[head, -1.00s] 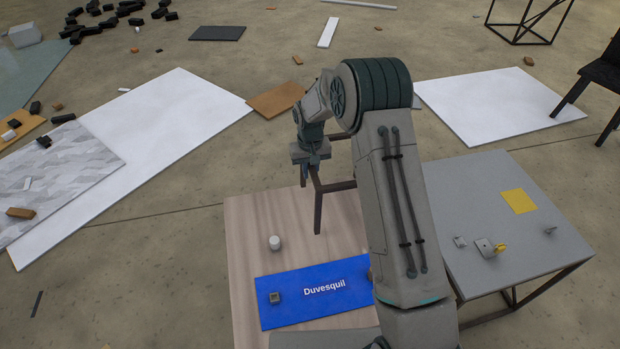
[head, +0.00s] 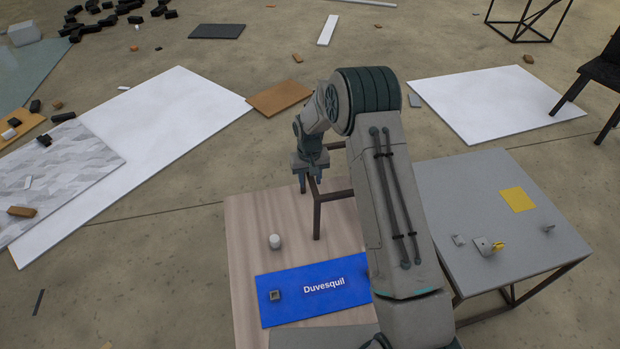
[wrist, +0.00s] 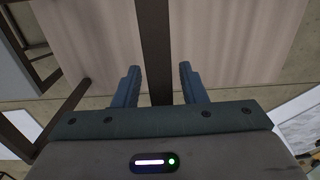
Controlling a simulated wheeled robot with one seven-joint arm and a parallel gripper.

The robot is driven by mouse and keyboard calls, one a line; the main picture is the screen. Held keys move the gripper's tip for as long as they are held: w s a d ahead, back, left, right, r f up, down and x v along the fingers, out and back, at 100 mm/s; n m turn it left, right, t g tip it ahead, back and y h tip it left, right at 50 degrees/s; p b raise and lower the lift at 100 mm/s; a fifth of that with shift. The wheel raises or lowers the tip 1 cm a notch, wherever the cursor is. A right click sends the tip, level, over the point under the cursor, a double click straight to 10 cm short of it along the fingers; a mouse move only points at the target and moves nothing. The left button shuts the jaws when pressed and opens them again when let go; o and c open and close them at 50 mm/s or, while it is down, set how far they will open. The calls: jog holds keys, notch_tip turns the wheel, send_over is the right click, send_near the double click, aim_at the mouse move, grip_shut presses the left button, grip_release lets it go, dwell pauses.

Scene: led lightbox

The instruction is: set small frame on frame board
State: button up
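A dark brown frame of thin square bars (head: 317,218) stands at the back of a pale wood-grain board (head: 242,240); my arm hides its right part. One post reaches down to the board's surface; I cannot tell whether it touches. My gripper (head: 311,186) points down at the frame's back left bar. In the wrist view, my gripper (wrist: 158,85) is open, with a dark bar (wrist: 155,45) running between the two fingers and a gap on each side. I cannot tell for sure which piece is the frame board.
A blue panel lettered Duvesquil (head: 330,305) lies on the wood board, with a small hollow square block (head: 275,295) on it. A white cylinder (head: 275,241) stands nearby. A grey table (head: 470,190) at right holds small parts and a yellow square (head: 518,200).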

jog(key=shift+r, duration=0.1)
notch_tip(320, 180, up, 12)
jog(key=shift+r+b, duration=0.1)
jog(key=shift+b, duration=0.55)
jog(key=s+d+r+m+t, duration=0.1)
jog(key=s+d+r, duration=0.3)
jog(key=s+r, duration=0.3)
jog(key=s+d+r, duration=0.3)
jog(key=s+r, duration=0.3)
jog(key=r, duration=0.1)
jog(key=s+d+t, duration=0.1)
jog(key=s+d, duration=0.1)
jog(key=s, duration=0.8)
jog(key=s+d+r+m+t, duration=0.1)
jog(key=s+d, duration=0.2)
jog(key=s, duration=0.7)
jog(key=shift+s+d+r, duration=0.2)
jog(key=shift+s+r, duration=0.05)
